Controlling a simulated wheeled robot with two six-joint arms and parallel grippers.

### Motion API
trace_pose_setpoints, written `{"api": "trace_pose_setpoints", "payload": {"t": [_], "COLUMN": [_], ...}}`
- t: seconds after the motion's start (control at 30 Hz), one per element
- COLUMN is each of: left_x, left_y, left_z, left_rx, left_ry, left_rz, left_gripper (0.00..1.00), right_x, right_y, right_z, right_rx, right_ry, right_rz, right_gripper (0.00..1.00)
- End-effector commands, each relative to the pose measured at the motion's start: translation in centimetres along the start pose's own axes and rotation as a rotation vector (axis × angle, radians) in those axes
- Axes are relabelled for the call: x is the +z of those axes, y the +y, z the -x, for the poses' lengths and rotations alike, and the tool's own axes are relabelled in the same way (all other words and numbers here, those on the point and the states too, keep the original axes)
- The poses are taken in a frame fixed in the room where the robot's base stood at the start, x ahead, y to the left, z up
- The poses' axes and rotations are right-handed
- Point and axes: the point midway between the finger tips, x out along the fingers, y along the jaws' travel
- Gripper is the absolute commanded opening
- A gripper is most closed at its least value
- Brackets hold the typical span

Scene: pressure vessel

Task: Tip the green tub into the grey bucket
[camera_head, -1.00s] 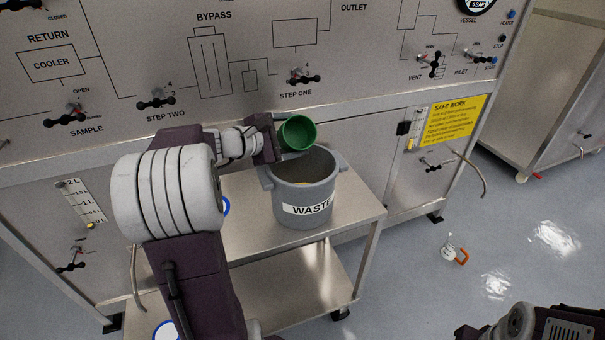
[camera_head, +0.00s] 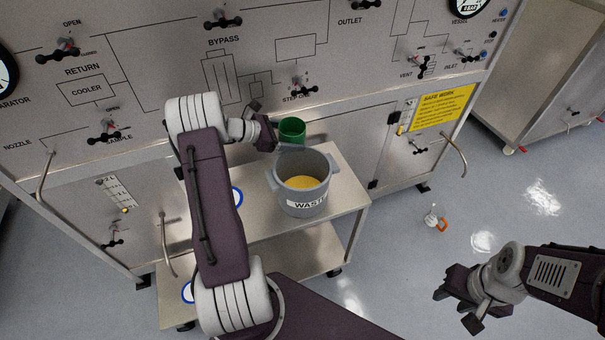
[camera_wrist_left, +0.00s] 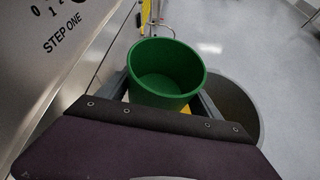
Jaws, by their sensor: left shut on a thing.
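The green tub (camera_head: 292,130) is at the back rim of the grey bucket (camera_head: 303,205), which is labelled WASTE and stands on a steel cart. Yellow material (camera_head: 304,184) shows inside the bucket. My left gripper (camera_head: 283,147) is shut on the tub, which is close to upright. In the left wrist view the tub (camera_wrist_left: 166,72) sits between the fingers and its inside looks empty. The bucket (camera_wrist_left: 238,110) shows behind and below it there. My right gripper (camera_head: 460,305) is at the lower right, away from the bucket, with its fingers apart and nothing between them.
The steel cart (camera_head: 345,200) has a lower shelf. The panel with valves and labels (camera_head: 150,60) rises behind it. A small white item with an orange handle (camera_head: 436,219) lies on the open floor at right.

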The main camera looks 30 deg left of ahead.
Motion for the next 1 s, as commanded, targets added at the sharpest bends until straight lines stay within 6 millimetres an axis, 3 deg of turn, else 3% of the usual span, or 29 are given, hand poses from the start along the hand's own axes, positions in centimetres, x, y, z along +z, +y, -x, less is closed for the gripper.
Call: {"api": "trace_pose_setpoints", "payload": {"t": [0.03, 0.1, 0.4, 0.73, 1.0], "left_x": [1.0, 0.8, 0.0, 2.6, 2.6], "left_y": [0.4, 0.8, 0.8, 1.2, 1.2], "left_z": [0.6, 0.4, 0.0, 1.4, 1.4], "left_rx": [-0.017, -0.045, -0.061, -0.06, -0.06], "left_ry": [-0.002, -0.002, -0.001, -0.002, -0.002], "left_rz": [0.032, 0.082, 0.112, 0.11, 0.11], "left_gripper": [0.02, 0.02, 0.02, 0.02, 0.02], "right_x": [-0.2, -0.4, -0.3, -0.6, -0.6], "right_y": [-0.1, -0.1, -0.1, -0.1, -0.1], "right_z": [2.4, 3.5, 3.1, 5.6, 5.5], "right_rx": [0.0, 0.0, 0.0, 0.0, 0.0], "right_ry": [0.0, 0.0, 0.0, 0.0, 0.0], "right_rz": [0.0, 0.0, 0.0, 0.0, 0.0], "right_gripper": [0.4, 0.4, 0.4, 0.4, 0.4]}}
